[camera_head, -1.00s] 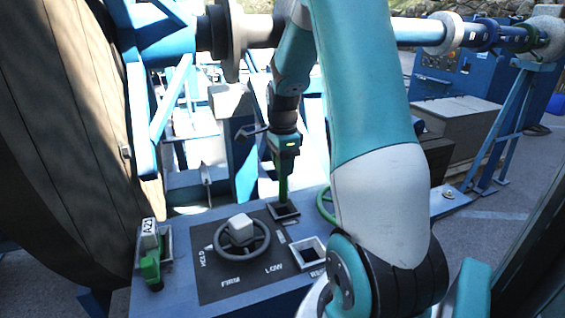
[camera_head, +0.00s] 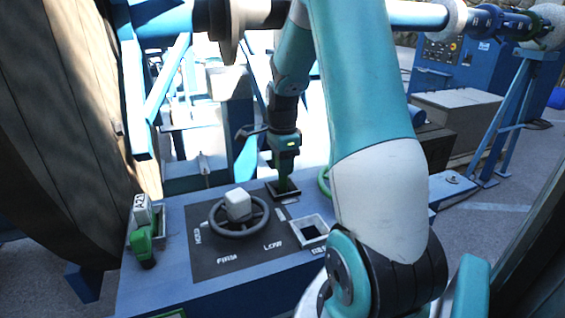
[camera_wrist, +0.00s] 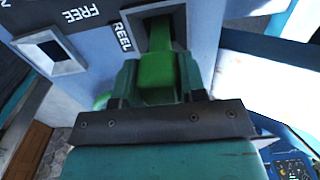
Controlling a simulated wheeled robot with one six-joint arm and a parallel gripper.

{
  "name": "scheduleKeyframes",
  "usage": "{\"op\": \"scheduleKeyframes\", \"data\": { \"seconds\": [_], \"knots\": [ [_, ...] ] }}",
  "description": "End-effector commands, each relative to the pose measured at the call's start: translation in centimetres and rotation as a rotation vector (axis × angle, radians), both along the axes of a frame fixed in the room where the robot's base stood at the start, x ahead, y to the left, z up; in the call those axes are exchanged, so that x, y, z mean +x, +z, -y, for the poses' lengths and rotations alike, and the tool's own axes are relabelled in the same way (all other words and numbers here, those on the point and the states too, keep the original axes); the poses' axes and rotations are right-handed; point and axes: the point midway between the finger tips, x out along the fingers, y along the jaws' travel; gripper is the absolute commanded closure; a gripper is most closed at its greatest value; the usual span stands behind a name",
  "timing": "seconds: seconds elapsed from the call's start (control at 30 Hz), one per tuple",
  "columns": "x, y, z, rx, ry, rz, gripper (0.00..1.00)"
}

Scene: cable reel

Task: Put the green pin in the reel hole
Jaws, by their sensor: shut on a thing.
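The green pin (camera_wrist: 157,70) is held between the fingers of my gripper (camera_wrist: 152,82) in the wrist view. Its far end reaches into the square hole marked REEL (camera_wrist: 143,22). In the head view my gripper (camera_head: 285,165) points down over the same dark-framed hole (camera_head: 270,191) at the panel's back edge, with the lower part of the pin (camera_head: 284,184) in the opening. How deep the pin sits is hidden. A second square hole (camera_wrist: 48,52), near the word FREE, is empty in the wrist view.
The blue panel (camera_head: 180,205) carries a grey handwheel (camera_head: 238,214), an empty framed hole (camera_head: 309,231) and a green-handled piece (camera_head: 142,243) in a left slot. A large wooden reel (camera_head: 60,130) stands at the left. A shaft (camera_head: 415,14) crosses above.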

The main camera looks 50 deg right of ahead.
Motion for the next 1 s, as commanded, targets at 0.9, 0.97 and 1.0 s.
{"op": "scheduleKeyframes", "data": {
  "seconds": [0.9,0.97,1.0],
  "knots": [
    [0.0,-4.2,0.0,-0.001,0.0,0.001,1.0],
    [0.0,-4.2,0.0,-0.001,0.0,0.001,1.0],
    [0.0,-4.2,0.0,-0.001,0.0,0.001,1.0]
  ]
}}
